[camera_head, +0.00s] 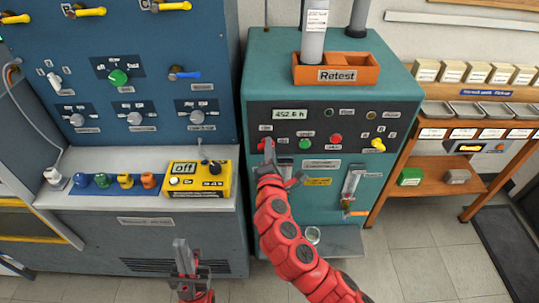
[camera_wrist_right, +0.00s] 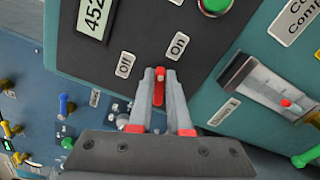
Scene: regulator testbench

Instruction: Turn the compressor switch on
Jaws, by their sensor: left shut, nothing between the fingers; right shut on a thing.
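The compressor switch (camera_head: 262,145) is a small red lever on the dark upper panel of the teal compressor cabinet (camera_head: 335,65). In the right wrist view the red lever (camera_wrist_right: 159,82) stands between the "Off" and "On" labels. My right gripper (camera_wrist_right: 160,92) is shut on the lever, with a finger on each side. In the head view my right gripper (camera_head: 269,152) covers part of the switch. I cannot tell which side the lever is turned to. My left gripper (camera_head: 181,247) is shut and empty, low in front of the blue bench.
A green button (camera_head: 305,144), a red button (camera_head: 336,139) and a yellow lever (camera_head: 378,145) sit right of the switch. A wooden "Retest" bin (camera_head: 337,75) is on the cabinet top. A yellow meter (camera_head: 199,180) lies on the bench at the left.

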